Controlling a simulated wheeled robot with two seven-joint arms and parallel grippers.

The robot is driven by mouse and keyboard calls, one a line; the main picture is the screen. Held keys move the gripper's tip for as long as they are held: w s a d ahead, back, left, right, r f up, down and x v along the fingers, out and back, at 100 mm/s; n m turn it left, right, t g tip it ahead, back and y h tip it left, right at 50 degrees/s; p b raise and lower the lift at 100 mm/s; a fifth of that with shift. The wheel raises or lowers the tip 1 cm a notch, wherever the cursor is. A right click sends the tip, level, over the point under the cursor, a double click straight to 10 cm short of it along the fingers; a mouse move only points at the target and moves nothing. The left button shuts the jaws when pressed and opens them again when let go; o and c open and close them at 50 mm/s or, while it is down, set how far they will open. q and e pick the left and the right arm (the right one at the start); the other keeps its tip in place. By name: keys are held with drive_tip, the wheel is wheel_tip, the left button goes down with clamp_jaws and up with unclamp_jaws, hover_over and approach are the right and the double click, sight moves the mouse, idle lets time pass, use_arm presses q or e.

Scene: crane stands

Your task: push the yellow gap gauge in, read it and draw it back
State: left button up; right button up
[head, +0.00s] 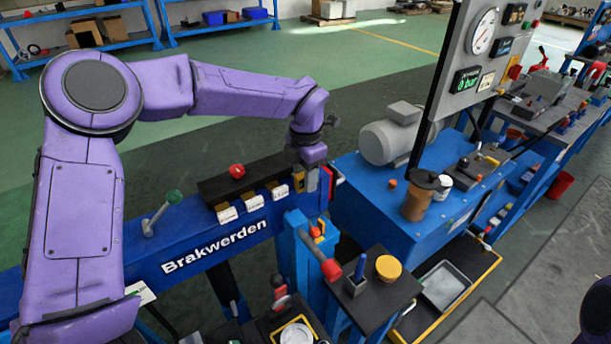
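My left gripper (316,180) points down at the right end of the blue "Brakwerden" beam (200,245). The wrist hides most of its fingers, so I cannot tell whether they are open or shut, or whether they hold anything. A small yellow piece (320,226) shows just below the gripper, by the blue upright at the beam's end. It may be the yellow gap gauge, but it is too small to tell or to read. My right gripper is not in view; only a purple part of me shows at the lower right corner.
The beam carries a dark block with a red button (237,171) and white tags, and a green-knobbed lever (174,197). A small dark table holds a yellow round lid (388,267) and a blue-handled tool.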

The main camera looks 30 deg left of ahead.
use_arm(q)
drive_tip(key=shift+r, duration=0.1)
wheel_tip(320, 180, up, 10)
drive_tip(key=shift+r+b, duration=0.2)
drive_tip(key=shift+b, duration=0.1)
idle(0.5)
